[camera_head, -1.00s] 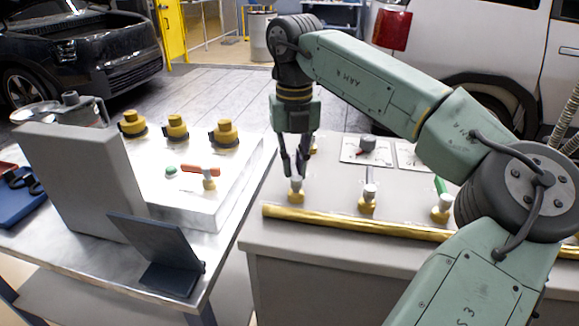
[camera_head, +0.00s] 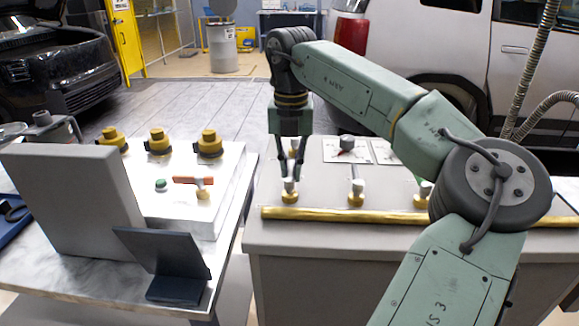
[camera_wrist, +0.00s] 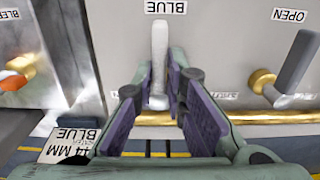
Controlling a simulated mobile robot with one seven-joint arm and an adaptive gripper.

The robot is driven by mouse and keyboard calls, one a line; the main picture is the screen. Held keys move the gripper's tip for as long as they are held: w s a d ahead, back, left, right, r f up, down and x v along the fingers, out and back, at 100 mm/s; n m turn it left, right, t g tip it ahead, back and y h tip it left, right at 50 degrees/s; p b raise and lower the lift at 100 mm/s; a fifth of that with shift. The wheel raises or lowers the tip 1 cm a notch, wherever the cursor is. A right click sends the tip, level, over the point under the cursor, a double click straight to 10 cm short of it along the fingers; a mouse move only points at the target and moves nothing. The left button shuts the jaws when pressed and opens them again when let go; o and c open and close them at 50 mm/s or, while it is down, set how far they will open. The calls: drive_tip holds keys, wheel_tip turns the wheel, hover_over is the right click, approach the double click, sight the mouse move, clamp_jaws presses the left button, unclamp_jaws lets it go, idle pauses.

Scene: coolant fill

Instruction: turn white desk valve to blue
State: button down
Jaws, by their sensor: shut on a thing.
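The white desk valve handle (camera_wrist: 159,62) lies between my gripper's fingers in the wrist view. Its far end points at a label reading BLUE (camera_wrist: 166,7). My gripper (camera_wrist: 160,98) is shut on the handle, with a purple-lined finger on either side. In the head view my gripper (camera_head: 289,172) reaches down to the valve, whose brass base (camera_head: 290,196) shows at the left front of the grey desk (camera_head: 330,235). The fingers hide most of the handle there.
Another brass valve with a grey handle (camera_wrist: 298,60) stands to the right in the wrist view, near an OPEN label (camera_wrist: 289,16). A brass rail (camera_head: 330,215) runs along the desk front. A white box with an orange-handled valve (camera_head: 194,181) stands on the left table.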

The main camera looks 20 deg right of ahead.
sight(290, 171)
drive_tip(key=shift+a+f, duration=0.1)
drive_tip(key=shift+a, duration=0.05)
idle(0.3)
drive_tip(key=c, duration=1.7)
unclamp_jaws()
drive_tip(key=shift+o, duration=0.2)
drive_tip(key=shift+r, duration=0.2)
wheel_tip(290, 171, up, 12)
drive_tip(key=shift+f, duration=0.1)
